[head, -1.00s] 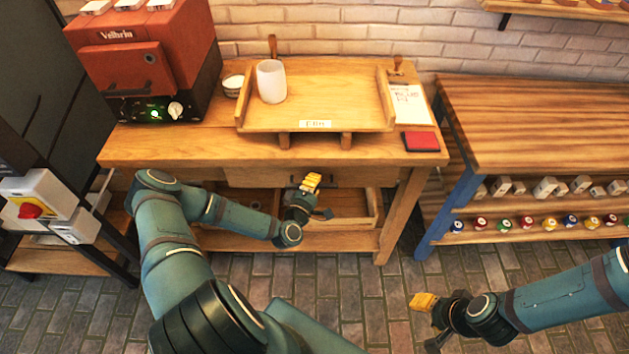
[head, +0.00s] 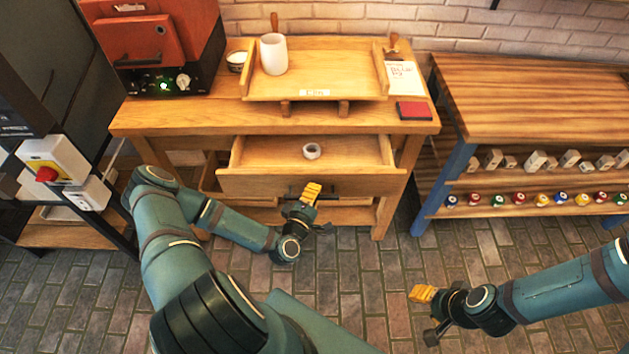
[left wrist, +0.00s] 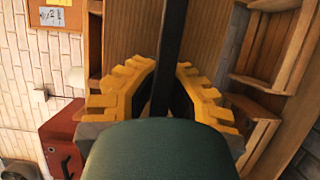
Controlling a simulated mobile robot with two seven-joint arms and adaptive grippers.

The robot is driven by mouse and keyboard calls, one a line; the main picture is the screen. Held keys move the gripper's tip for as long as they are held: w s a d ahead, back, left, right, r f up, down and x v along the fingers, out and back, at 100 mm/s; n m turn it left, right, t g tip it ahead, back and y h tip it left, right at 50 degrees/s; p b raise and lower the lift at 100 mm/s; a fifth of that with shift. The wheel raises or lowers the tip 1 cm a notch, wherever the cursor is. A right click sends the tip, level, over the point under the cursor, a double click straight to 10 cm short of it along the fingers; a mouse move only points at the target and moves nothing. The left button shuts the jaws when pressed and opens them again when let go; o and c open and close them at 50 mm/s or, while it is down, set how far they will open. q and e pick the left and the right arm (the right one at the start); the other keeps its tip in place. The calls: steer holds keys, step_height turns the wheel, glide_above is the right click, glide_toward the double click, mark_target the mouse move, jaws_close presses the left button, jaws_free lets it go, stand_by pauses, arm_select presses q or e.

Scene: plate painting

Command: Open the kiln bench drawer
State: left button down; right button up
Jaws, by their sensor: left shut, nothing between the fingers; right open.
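The kiln bench drawer (head: 245,184) stands pulled out from under the wooden bench (head: 170,120), its inside showing from above. A small white ring-shaped roll (head: 312,151) lies in it. My left gripper (head: 311,192) is at the middle of the drawer front, by its dark handle, which the fingers partly hide. In the left wrist view my yellow fingers (left wrist: 163,90) sit on both sides of the dark handle bar (left wrist: 172,40); the gripper is shut, and I cannot see firm contact with the bar. My right gripper (head: 424,312) is open and empty over the floor at lower right.
A red kiln (head: 150,45), a wooden tray (head: 330,88) with a white cup (head: 273,55), and a red pad (head: 413,111) are on the bench. A shelf table (head: 540,100) with small jars stands at right.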

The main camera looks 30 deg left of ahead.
arm_select(q)
steer(key=s+d, duration=0.1)
steer(key=s, duration=0.1)
steer(key=s+d, duration=0.1)
steer(key=s, duration=0.1)
steer(key=s+d, duration=0.1)
steer(key=s, duration=0.1)
steer(key=shift+s+d, duration=0.2)
steer(key=shift+d, duration=0.2)
steer(key=c, duration=1)
jaws_free()
steer(key=s, duration=0.4)
steer(key=s+d, duration=0.1)
steer(key=s, duration=0.3)
steer(key=s+d, duration=0.1)
steer(key=s, duration=0.2)
steer(key=shift+s, duration=0.4)
